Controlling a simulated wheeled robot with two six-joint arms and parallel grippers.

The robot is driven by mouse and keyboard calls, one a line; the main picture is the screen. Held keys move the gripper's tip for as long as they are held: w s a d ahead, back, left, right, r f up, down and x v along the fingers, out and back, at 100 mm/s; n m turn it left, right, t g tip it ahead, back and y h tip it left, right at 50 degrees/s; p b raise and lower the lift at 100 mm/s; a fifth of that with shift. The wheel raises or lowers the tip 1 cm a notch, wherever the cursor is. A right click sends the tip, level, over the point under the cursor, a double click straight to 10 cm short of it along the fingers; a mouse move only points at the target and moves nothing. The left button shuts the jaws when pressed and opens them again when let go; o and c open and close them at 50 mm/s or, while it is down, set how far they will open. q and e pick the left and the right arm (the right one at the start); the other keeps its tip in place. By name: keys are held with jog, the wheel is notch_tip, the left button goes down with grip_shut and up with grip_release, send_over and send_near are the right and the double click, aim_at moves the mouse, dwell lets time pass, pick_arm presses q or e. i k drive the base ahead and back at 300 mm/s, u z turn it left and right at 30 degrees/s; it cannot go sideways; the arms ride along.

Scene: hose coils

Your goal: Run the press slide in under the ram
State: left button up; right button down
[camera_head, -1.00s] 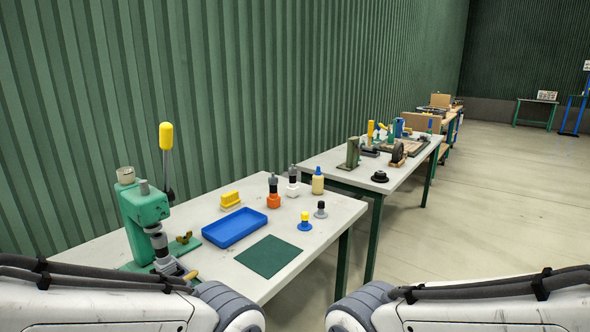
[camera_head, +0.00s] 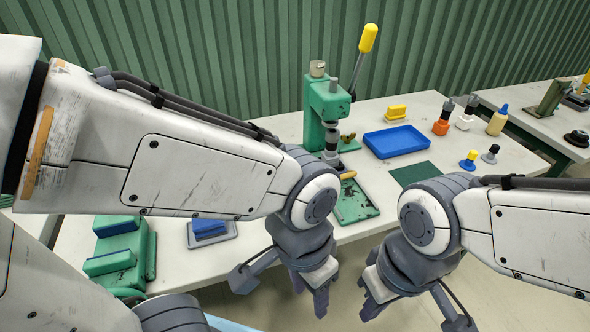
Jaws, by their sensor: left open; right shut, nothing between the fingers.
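The green press (camera_head: 322,105) stands on the near table, with a raised yellow-tipped lever (camera_head: 368,38). Its dark grey ram (camera_head: 332,137) points down above the base. A green plate (camera_head: 355,205) extends from the press toward me. A tan handle (camera_head: 348,175) shows near the ram's foot. I cannot tell where the slide ends and the base begins, or how far under the ram it is. My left gripper (camera_head: 309,296) is open and empty, in front of the table edge, nearer me than the plate. My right gripper (camera_head: 370,308) is shut and empty, to its right.
To the left are a green fixture (camera_head: 122,250) and a grey-and-blue block (camera_head: 209,230). A second table (camera_head: 540,120) stands at right.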

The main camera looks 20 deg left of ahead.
aim_at(333, 168)
jog(key=u, duration=1.15)
jog(key=i, duration=0.35)
jog(key=z, duration=0.15)
